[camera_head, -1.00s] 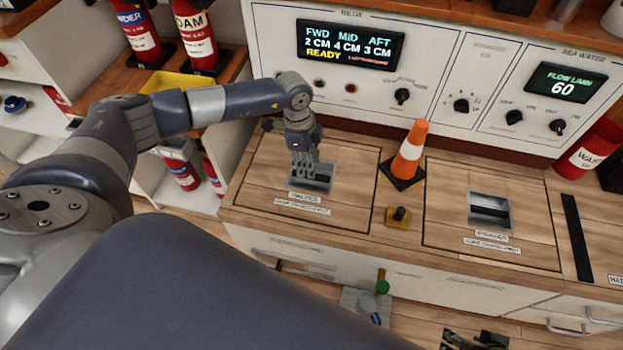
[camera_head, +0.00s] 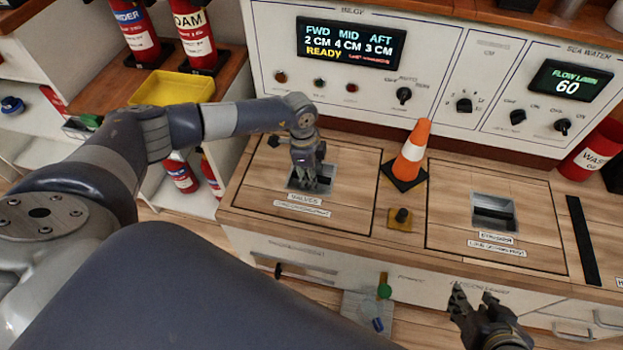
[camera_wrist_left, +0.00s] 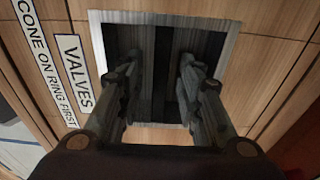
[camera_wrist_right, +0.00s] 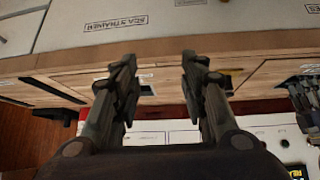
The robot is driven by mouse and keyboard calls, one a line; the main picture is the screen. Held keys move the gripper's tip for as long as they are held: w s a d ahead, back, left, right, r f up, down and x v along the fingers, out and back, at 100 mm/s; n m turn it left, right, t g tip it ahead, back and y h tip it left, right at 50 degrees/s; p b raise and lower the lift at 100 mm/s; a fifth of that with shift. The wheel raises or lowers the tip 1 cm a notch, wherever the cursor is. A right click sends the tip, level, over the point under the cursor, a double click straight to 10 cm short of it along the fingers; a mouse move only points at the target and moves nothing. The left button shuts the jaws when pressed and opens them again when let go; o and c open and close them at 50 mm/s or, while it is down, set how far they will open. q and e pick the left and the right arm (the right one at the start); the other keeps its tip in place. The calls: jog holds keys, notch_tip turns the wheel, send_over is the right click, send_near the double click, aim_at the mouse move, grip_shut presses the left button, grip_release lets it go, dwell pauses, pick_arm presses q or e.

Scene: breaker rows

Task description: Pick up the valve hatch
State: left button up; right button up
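The valve hatch (camera_head: 350,172) is a square wooden panel on the left of the counter, lying level in its outline. Its VALVES label (camera_wrist_left: 74,70) is readable in the left wrist view. My left gripper (camera_head: 312,184) points down into the hatch's metal-rimmed recess. In the left wrist view its fingers (camera_wrist_left: 158,85) stand apart on either side of the dark handle bar (camera_wrist_left: 162,75), with gaps showing. Whether a finger touches the bar is unclear. My right gripper (camera_head: 476,298) is open and empty in front of the counter's drawers.
An orange cone (camera_head: 413,140) stands right of the hatch, behind a yellow plate with a black knob (camera_head: 401,217). A second hatch (camera_head: 455,190) with its own recess lies further right. A control panel (camera_head: 445,75) rises behind. A label beside VALVES reads "CONE ON RING FIRST".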

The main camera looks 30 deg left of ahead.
pick_arm(q)
grip_shut()
jog(key=shift+w+r, duration=0.1)
jog(key=shift+w, duration=0.05)
jog(key=shift+r, duration=0.1)
